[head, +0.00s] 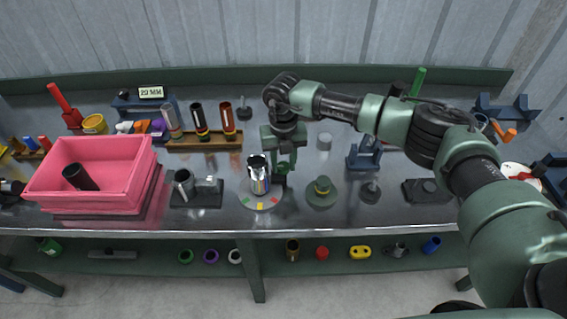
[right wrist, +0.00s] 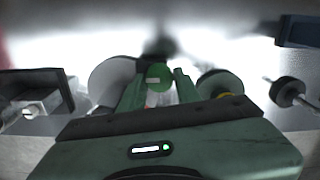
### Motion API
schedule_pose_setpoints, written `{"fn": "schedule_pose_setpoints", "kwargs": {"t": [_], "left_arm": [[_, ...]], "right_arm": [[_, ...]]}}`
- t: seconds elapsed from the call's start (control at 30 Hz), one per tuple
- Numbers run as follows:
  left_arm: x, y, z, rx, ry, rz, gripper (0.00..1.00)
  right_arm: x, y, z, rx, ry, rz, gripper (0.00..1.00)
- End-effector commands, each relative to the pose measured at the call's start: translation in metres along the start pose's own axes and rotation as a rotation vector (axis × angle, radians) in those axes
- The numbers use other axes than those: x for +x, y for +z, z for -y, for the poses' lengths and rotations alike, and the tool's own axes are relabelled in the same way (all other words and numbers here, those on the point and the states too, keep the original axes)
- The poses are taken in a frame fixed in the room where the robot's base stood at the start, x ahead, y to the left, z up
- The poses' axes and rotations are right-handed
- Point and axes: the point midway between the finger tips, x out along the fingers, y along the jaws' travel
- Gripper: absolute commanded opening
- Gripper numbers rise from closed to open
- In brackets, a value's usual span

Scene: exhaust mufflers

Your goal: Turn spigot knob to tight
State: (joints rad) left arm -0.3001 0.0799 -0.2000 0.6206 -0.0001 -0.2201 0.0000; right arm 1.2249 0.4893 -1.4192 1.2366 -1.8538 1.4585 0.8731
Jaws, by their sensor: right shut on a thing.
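The spigot knob (right wrist: 160,75) is a green round piece with a pale mark, between the two fingertips in the right wrist view. My right gripper (right wrist: 157,88) is shut on it. In the head view my right gripper (head: 284,160) points down at the bench, just behind and right of a shiny metal cylinder (head: 259,178). This cylinder stands upright on a round grey plate (head: 261,203) with coloured marks on its rim. The gripper and cylinder hide most of the knob in the head view. My left gripper is not in view.
A green hat-shaped piece (head: 321,191) stands close to the right of the plate. A dark fixture (head: 196,190) stands to the left, beside a pink bin (head: 140,185). A rack of tubes (head: 205,141) and a blue stand (head: 365,155) are farther back.

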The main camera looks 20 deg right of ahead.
Motion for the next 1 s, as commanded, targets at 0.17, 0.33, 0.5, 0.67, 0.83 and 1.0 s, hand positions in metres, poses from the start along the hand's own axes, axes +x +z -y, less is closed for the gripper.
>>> {"fn": "schedule_pose_setpoints", "kwargs": {"t": [0.17, 0.33, 0.5, 0.67, 0.83, 1.0], "left_arm": [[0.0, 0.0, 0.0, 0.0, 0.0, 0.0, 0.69], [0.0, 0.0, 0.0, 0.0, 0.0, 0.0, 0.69], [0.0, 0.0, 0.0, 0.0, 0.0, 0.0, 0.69], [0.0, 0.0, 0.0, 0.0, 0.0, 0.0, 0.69], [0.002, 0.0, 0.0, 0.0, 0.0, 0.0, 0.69], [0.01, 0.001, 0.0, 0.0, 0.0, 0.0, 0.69]], "right_arm": [[-0.002, 0.002, 0.0, 0.009, 0.001, 0.004, 0.0], [-0.002, 0.002, 0.0, 0.009, 0.001, 0.004, 0.0], [-0.002, 0.002, 0.0, 0.008, 0.001, 0.004, 0.54], [-0.001, 0.001, 0.0, 0.006, 0.001, 0.002, 0.54], [-0.004, 0.001, 0.0, 0.006, 0.002, 0.003, 0.54], [-0.025, 0.002, 0.0, 0.005, 0.002, 0.006, 0.54]]}}
